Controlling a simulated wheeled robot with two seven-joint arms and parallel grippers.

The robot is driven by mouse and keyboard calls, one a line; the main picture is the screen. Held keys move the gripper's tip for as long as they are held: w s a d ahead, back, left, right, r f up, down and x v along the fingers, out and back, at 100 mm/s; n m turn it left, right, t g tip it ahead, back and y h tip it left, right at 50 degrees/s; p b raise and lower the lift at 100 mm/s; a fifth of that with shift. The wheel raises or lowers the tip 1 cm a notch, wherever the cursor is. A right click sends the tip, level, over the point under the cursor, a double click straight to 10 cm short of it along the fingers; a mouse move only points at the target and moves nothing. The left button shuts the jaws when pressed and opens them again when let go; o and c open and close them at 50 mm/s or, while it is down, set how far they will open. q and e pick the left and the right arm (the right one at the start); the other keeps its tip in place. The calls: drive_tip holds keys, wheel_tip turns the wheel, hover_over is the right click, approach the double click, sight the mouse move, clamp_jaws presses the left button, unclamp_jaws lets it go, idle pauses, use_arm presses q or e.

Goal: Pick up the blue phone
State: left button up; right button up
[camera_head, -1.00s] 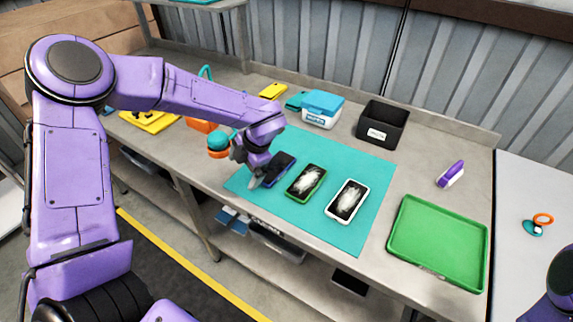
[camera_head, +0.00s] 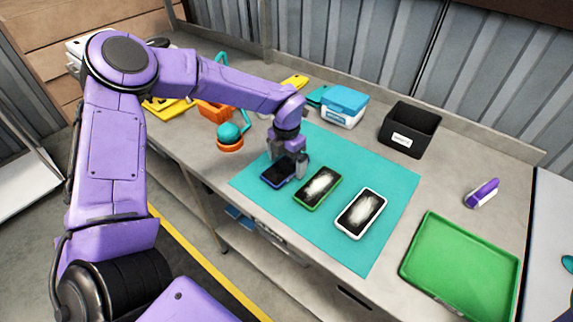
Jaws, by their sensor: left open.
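The blue phone (camera_head: 277,174) lies on the teal mat (camera_head: 325,237) near its left corner, a dark screen with a blue edge. My left gripper (camera_head: 286,168) is open and points down right over the phone, with its fingers at the phone's far part; it hides some of the phone. I cannot tell whether the fingers touch it. A green-edged phone (camera_head: 317,187) with a cracked-looking screen lies to the right of it, and a white-edged one (camera_head: 361,213) lies farther right. My right gripper does not show.
A green tray (camera_head: 459,266) lies at the right of the bench, with a purple-and-white object (camera_head: 482,192) behind it. A black bin (camera_head: 409,129) and a blue-and-white box (camera_head: 344,106) stand at the back. A teal-and-orange round object (camera_head: 229,137) stands left of my gripper.

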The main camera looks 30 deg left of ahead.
use_arm(q)
drive_tip(key=shift+s+a+f, duration=0.1)
drive_tip(key=shift+f, duration=0.2)
drive_tip(key=c, duration=1.1)
drive_tip(key=shift+r, duration=0.15)
drive_tip(key=shift+c, duration=0.2)
